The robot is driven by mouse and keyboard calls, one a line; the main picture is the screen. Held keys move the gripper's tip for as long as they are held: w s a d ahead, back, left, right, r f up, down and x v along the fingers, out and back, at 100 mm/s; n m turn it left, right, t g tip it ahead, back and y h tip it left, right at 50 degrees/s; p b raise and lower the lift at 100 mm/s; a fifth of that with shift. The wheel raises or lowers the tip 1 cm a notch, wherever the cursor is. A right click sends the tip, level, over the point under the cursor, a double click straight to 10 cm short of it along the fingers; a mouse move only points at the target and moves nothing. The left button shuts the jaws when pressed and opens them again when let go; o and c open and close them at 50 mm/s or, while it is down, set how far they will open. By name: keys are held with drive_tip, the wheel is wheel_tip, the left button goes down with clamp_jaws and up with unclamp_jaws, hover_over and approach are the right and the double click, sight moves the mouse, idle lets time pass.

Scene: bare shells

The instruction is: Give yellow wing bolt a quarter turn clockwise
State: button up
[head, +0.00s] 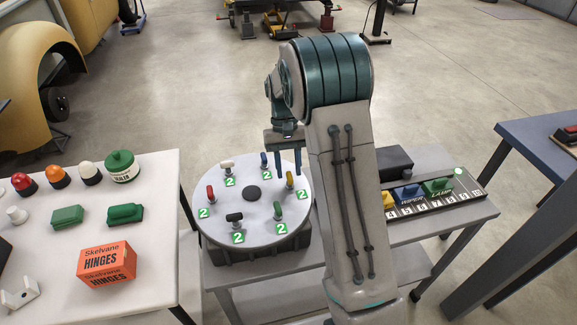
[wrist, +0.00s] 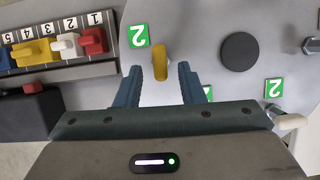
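The yellow wing bolt (head: 289,180) stands on the right side of a round grey disc (head: 225,222), beside a green label with a 2. In the wrist view the yellow wing bolt (wrist: 160,62) shows as an upright narrow bar between the fingertips, with a gap on each side. My gripper (head: 284,143) is open and empty, pointing down above the disc's far right part. Its two teal fingers also show in the wrist view (wrist: 160,80). Whether the fingertips are level with the bolt cannot be told.
Other wing bolts ring the disc: red (head: 210,193), white (head: 227,167), blue (head: 264,161), green (head: 278,210) and black (head: 234,218). A dark round hub (head: 252,193) sits mid-disc. A numbered rack (head: 435,203) with coloured blocks is to the right. A white table (head: 60,230) stands left.

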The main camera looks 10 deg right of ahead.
drive_tip(key=shift+r, duration=0.1)
drive_tip(key=v, duration=1.3)
drive_tip(key=shift+w+r+b, duration=0.2)
drive_tip(key=shift+r+b, duration=0.05)
drive_tip(key=shift+b, duration=0.05)
drive_tip(key=s+r+t, duration=0.4)
drive_tip(key=s, duration=1.1)
drive_tip(key=s+f+t, duration=0.1)
drive_tip(key=s+f, duration=0.1)
drive_tip(key=s, duration=0.4)
drive_tip(key=s+f+t, duration=0.2)
drive_tip(key=s+f, duration=0.1)
drive_tip(key=s, duration=0.4)
drive_tip(key=shift+f+t, duration=0.3)
drive_tip(key=shift+f, duration=0.05)
drive_tip(key=shift+s, duration=0.15)
